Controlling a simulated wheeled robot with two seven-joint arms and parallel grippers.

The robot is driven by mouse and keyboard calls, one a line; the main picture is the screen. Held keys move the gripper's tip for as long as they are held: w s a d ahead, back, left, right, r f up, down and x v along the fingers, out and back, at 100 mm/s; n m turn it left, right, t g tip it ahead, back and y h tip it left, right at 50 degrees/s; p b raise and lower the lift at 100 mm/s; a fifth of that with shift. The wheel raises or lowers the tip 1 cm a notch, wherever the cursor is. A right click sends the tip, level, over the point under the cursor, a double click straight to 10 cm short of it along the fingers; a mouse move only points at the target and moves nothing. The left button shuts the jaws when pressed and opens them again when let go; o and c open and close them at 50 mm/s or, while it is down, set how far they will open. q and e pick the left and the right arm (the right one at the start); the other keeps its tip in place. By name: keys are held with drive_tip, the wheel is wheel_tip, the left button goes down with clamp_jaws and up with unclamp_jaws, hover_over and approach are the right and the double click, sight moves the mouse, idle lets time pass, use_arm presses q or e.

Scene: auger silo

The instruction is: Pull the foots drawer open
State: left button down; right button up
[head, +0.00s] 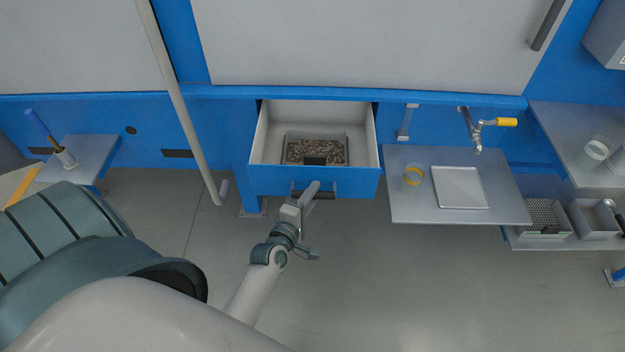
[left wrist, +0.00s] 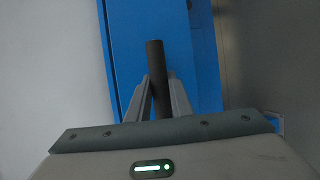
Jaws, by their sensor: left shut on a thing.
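The foots drawer (head: 262,181) has a blue front and pale inner walls, and it stands pulled out from the blue machine frame. Inside it sits a grey tray (head: 348,152) filled with brownish granular stuff. My left gripper (head: 308,190) is at the drawer's front, shut on the dark bar handle (head: 328,191). In the left wrist view the dark handle (left wrist: 155,85) runs between the two fingers (left wrist: 160,100), with the blue drawer front (left wrist: 178,60) behind it. The fingers hide part of the handle. My right gripper is not in view.
A slanting pale pole (head: 180,100) stands left of the drawer. The floor in front is clear.

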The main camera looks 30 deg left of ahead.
use_arm(q)
drive_tip(key=c, duration=1.9)
unclamp_jaws()
drive_tip(key=shift+o, duration=0.2)
